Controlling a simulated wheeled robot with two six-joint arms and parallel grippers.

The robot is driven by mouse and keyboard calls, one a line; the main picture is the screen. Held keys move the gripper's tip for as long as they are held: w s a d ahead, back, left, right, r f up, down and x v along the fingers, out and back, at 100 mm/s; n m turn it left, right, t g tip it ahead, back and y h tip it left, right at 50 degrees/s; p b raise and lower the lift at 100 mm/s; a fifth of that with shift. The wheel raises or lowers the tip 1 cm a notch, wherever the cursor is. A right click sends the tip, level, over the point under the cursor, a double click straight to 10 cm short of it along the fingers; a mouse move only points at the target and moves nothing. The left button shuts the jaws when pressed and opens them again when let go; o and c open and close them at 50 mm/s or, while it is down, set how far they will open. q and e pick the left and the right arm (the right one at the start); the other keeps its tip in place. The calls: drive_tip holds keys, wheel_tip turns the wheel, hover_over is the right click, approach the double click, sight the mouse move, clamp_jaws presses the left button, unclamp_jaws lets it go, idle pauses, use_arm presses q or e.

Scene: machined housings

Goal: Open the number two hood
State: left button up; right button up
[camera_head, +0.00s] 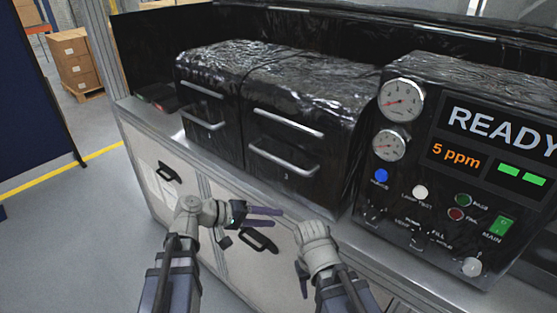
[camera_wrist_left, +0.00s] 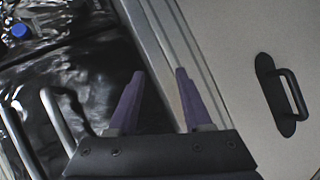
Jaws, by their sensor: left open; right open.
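Two glossy black hoods stand side by side on the counter in the head view: a left hood (camera_head: 215,75) and a right hood (camera_head: 310,90). Each has two silver bar handles on its front and a small number, too small to read surely. Both look shut. My left gripper (camera_head: 266,217) is open and empty, in front of and below the right hood's lower handle (camera_head: 283,158). In the left wrist view, its purple fingers (camera_wrist_left: 158,82) are apart, with silver handles (camera_wrist_left: 58,120) to their left. My right gripper (camera_head: 303,279) is open, lower right, away from the hoods.
A control panel (camera_head: 458,105) with gauges and a READY screen stands right of the hoods. Below the counter edge (camera_head: 262,190) are pale cabinet doors with black handles (camera_head: 260,241); one handle shows in the left wrist view (camera_wrist_left: 284,95). Open floor (camera_head: 85,240) lies to the left.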

sight(279, 161)
use_arm(q)
drive_tip(key=w+a+r+n+t+h, duration=0.1)
drive_tip(key=w+a+r+t+h, duration=0.15)
drive_tip(key=r, duration=0.45)
drive_tip(key=w+a+r+n+t+h, duration=0.1)
drive_tip(key=a+r+n+t+h, duration=0.15)
drive_tip(key=r, duration=0.35)
drive_tip(key=shift+m, duration=0.35)
drive_tip(key=shift+p+x, duration=0.7)
drive_tip(key=shift+x, duration=3.4)
drive_tip(key=shift+s+r, duration=0.1)
drive_tip(key=shift+s, duration=0.05)
clamp_jaws()
